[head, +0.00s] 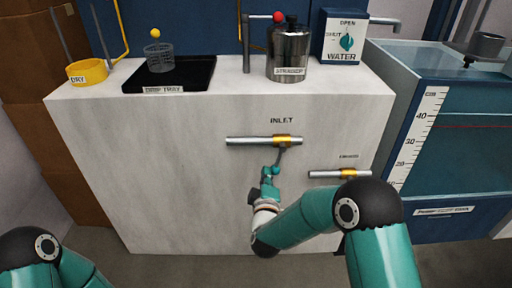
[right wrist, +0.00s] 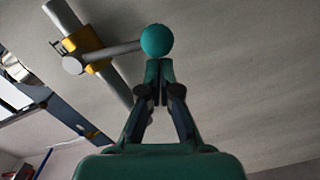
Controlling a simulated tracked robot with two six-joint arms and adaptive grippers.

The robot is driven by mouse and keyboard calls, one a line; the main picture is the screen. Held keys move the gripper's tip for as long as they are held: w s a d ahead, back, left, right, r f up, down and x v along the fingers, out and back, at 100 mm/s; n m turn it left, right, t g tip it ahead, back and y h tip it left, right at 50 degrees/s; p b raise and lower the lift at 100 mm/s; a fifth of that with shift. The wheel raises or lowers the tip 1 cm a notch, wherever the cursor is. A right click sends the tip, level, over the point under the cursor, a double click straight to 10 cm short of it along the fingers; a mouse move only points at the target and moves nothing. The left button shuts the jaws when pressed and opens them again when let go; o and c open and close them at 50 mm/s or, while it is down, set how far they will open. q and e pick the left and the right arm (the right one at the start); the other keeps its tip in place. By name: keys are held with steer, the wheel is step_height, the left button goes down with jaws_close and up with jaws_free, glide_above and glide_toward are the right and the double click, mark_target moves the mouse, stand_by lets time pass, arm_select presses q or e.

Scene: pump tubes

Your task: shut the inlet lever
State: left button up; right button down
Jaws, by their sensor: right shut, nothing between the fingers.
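The inlet lever (head: 281,157) is a grey rod with a teal ball at its end. It runs down from the yellow valve body (head: 287,140) on the metal pipe under the INLET label, across the pipe's line. In the right wrist view the teal ball (right wrist: 157,40) and grey rod (right wrist: 112,52) show clearly. My right gripper (right wrist: 158,88) is shut and empty, its fingertips just below the ball; I cannot tell whether they touch it. In the head view the right gripper (head: 269,177) is at the lever's lower end. My left gripper is out of view.
A second pipe (head: 325,174) with a yellow valve is lower right. On the white counter (head: 228,82) stand a black tray (head: 193,83) with a wire basket, a yellow DRY ring (head: 88,72) and a steel strainer pot (head: 287,55). A water tank (head: 460,130) stands at right.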

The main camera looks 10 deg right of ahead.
steer(key=shift+s+d+f+n+b, duration=0.1)
steer(key=shift+d+f+n+b, duration=0.15)
steer(key=shift+d, duration=0.2)
steer(key=shift+s+d+f+n+b, duration=0.1)
steer(key=shift+d+f+n, duration=0.05)
steer(key=shift+d+n, duration=0.25)
steer(key=shift+d, duration=0.2)
steer(key=s+a+p, duration=0.1)
steer(key=s+a, duration=0.5)
steer(key=s, duration=0.4)
steer(key=shift+r+p, duration=0.4)
